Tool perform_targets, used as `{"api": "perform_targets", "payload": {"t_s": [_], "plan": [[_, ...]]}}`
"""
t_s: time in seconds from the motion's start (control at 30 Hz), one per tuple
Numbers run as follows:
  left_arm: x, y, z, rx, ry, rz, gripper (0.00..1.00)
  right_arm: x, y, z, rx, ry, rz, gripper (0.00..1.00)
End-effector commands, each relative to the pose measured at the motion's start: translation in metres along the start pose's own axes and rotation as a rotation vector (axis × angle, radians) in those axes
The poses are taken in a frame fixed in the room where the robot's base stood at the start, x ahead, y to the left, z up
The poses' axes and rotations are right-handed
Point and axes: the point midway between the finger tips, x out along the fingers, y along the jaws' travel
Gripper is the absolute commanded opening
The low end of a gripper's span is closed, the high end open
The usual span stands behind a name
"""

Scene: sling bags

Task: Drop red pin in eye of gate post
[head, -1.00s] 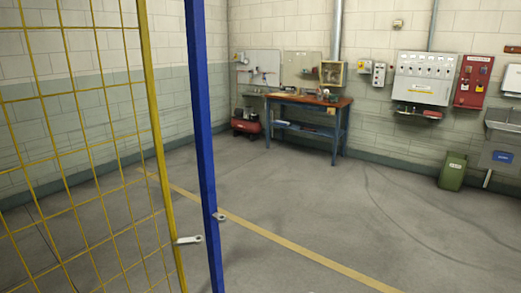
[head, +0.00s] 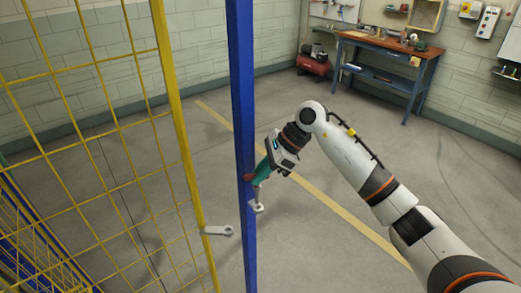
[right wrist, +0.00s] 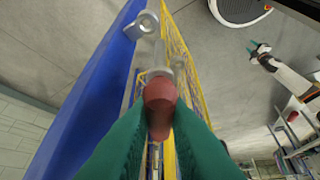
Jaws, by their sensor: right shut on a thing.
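My right gripper (head: 257,175) is shut on the red pin, whose red head (right wrist: 160,93) sits between the green fingertips in the right wrist view. A grey metal shank shows beyond the head. In the head view the gripper is beside the blue gate post (head: 241,70), just above the post's grey eye (head: 257,207). The eye also shows in the right wrist view (right wrist: 147,20), offset from the pin's head. I cannot tell whether the pin's tip touches it. My left gripper (right wrist: 259,48) shows small in the right wrist view; its opening is unclear.
The yellow mesh gate (head: 110,130) stands left of the post, with its own grey lug (head: 217,230) close to the post's eye. A workbench (head: 385,50) and a red compressor (head: 313,62) stand at the back wall. The floor between is clear.

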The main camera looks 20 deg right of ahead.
Motion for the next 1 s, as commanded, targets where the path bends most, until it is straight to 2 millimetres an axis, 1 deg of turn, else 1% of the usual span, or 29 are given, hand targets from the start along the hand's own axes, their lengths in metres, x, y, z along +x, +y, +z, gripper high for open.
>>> {"api": "perform_targets", "payload": {"t_s": [0.03, 0.1, 0.23, 0.43, 0.67, 0.8, 1.0], "plan": [[-0.004, 0.000, 0.000, 0.000, 0.000, 0.000, 0.40, -0.013, 0.006, -0.008, -0.008, -0.003, 0.000, 0.00], [-0.006, 0.001, 0.001, 0.000, 0.000, 0.000, 0.40, -0.022, 0.011, -0.015, -0.017, -0.002, -0.004, 0.00], [-0.007, 0.001, 0.002, 0.000, -0.002, 0.000, 0.40, -0.029, 0.015, -0.019, -0.025, -0.003, -0.008, 0.00], [-0.006, 0.001, 0.006, 0.000, -0.009, 0.001, 0.40, -0.029, 0.015, -0.019, -0.025, -0.002, -0.008, 0.00], [-0.004, 0.000, 0.006, 0.001, -0.010, 0.000, 0.40, -0.028, 0.015, -0.019, -0.026, -0.002, -0.007, 0.00], [0.003, 0.000, 0.006, 0.001, -0.011, 0.000, 0.40, -0.028, 0.015, -0.017, -0.026, -0.003, -0.007, 0.00], [0.018, -0.002, 0.005, 0.001, -0.011, -0.002, 0.40, -0.013, 0.015, -0.006, -0.025, -0.004, -0.008, 0.00]]}}
